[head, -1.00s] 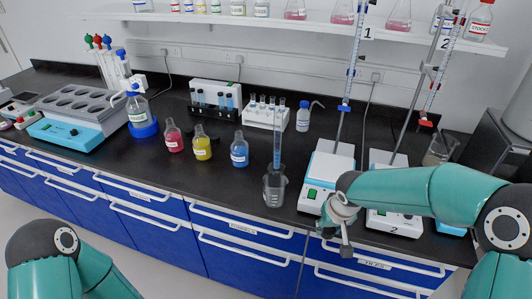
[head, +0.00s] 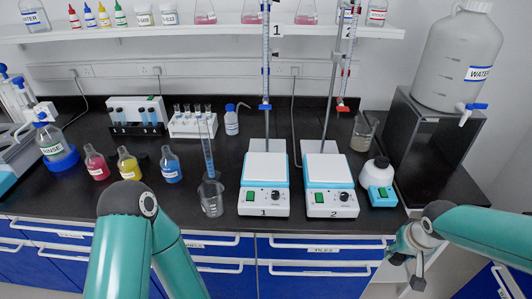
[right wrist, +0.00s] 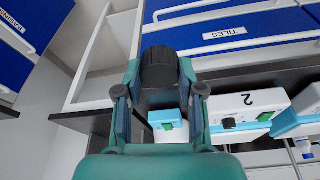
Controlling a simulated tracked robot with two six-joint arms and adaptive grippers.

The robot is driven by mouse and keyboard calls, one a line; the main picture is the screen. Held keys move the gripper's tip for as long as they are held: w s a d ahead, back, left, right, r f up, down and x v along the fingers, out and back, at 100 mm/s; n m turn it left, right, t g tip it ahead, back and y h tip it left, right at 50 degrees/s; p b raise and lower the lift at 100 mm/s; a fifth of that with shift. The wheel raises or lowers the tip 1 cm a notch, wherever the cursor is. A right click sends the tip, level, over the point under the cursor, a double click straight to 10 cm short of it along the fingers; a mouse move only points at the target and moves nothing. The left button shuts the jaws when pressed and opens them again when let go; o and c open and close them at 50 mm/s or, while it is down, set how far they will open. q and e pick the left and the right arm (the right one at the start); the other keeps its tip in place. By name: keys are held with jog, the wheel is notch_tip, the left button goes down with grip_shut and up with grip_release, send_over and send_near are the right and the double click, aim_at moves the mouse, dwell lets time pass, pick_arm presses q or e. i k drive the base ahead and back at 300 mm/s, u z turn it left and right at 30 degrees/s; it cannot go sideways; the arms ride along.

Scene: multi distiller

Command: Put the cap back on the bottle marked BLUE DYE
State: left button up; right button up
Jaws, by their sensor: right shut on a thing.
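The bottle with blue liquid (head: 171,165) stands upright on the black bench at the left in the head view, beside the yellow and red ones. Its neck looks uncapped; its label is too small to read. My right gripper (head: 405,268) is in front of the bench at the lower right, far from that bottle. In the right wrist view it is shut on a dark round cap (right wrist: 158,68), held between the fingertips. My left arm shows at the bottom of the head view, but its gripper is out of frame.
A beaker with a graduated cylinder (head: 211,197) stands right of the blue bottle. Stirrer 1 (head: 264,200) and stirrer 2 (head: 330,202) carry tall stands with burettes. A yellow bottle (head: 129,163) and red bottle (head: 96,162) are close by. Blue drawers (head: 322,249) line the front.

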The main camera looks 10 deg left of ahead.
aim_at(170, 164)
jog(key=u, duration=0.05)
jog(key=k, duration=0.7)
jog(key=u, duration=0.8)
jog(key=i, duration=0.5)
jog(key=u, duration=0.1)
